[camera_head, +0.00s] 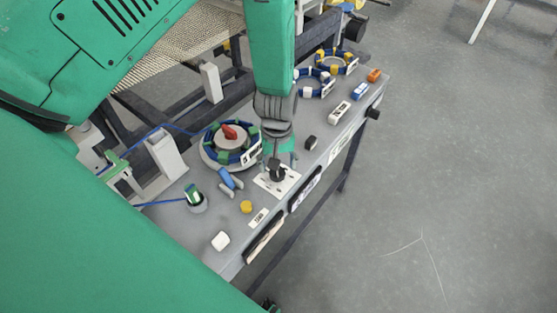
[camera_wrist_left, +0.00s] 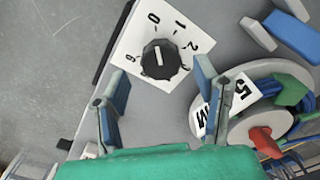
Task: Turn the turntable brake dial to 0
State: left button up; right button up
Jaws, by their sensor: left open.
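The brake dial (camera_wrist_left: 162,62) is a black ribbed knob on a white square plate (camera_wrist_left: 122,52) with numbers around it, including 0, 1 and 2. A short white mark shows on the knob, on its side toward the 0 and 1; its exact setting is hard to read. In the head view the dial (camera_head: 277,173) sits near the table's front edge. My left gripper (camera_wrist_left: 161,80) is open, with its blue-grey fingers apart on either side of the knob's near side in the wrist view, not closed on it. My right gripper is not in view.
The round turntable (camera_head: 211,157), with a red knob (camera_head: 229,132), stands left of the dial. Blue rings (camera_head: 314,83) and small blocks occupy the far end.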

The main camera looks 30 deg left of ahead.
pick_arm(q)
notch_tip(320, 180, up, 9)
jog(key=shift+r, duration=0.15)
jog(key=shift+w, duration=0.1)
dwell(0.5)
